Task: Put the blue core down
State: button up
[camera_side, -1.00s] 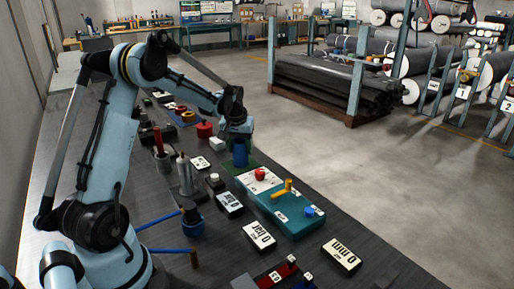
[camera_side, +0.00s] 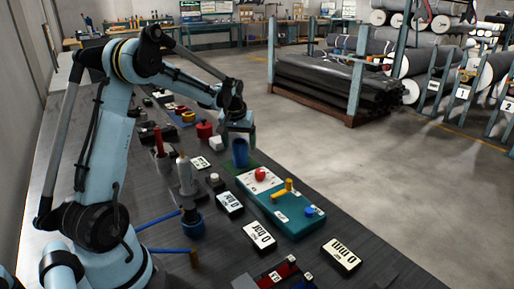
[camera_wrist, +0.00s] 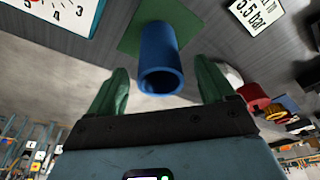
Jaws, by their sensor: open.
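The blue core (camera_side: 240,154) is a hollow tube standing upright on a green square mat on the bench. In the wrist view the core (camera_wrist: 159,60) shows its open top end, with its base on the green mat (camera_wrist: 187,22). My gripper (camera_side: 240,130) is just above the core in the side view. In the wrist view its two green fingers are spread wide, one on each side of the core, with clear gaps and no contact visible.
A teal control box (camera_side: 285,208) with a red button, yellow lever and blue knob stands in front of the mat. Display blocks (camera_side: 259,236) lie nearby. A red pot (camera_side: 204,130) and a white block (camera_side: 216,143) are close on the left.

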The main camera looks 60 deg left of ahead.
jog(key=v, duration=0.9)
jog(key=s+d+r+m+t, duration=0.1)
jog(key=s+d+m, duration=0.1)
jog(key=d, duration=0.5)
jog(key=s+d+r+m+t, duration=0.1)
jog(key=s+d+r+m, duration=0.1)
jog(key=d, duration=0.5)
jog(key=s+d+f+m+t+h, duration=0.1)
jog(key=s+d+f+m, duration=0.1)
jog(key=d, duration=0.4)
jog(key=s+d+f+m+t+h, duration=0.1)
jog(key=s+d+f+m+t, duration=0.1)
jog(key=s+d, duration=0.3)
jog(key=shift+s+d+f+m, duration=0.2)
jog(key=shift+d+f+m, duration=0.1)
jog(key=shift+d+m, duration=0.2)
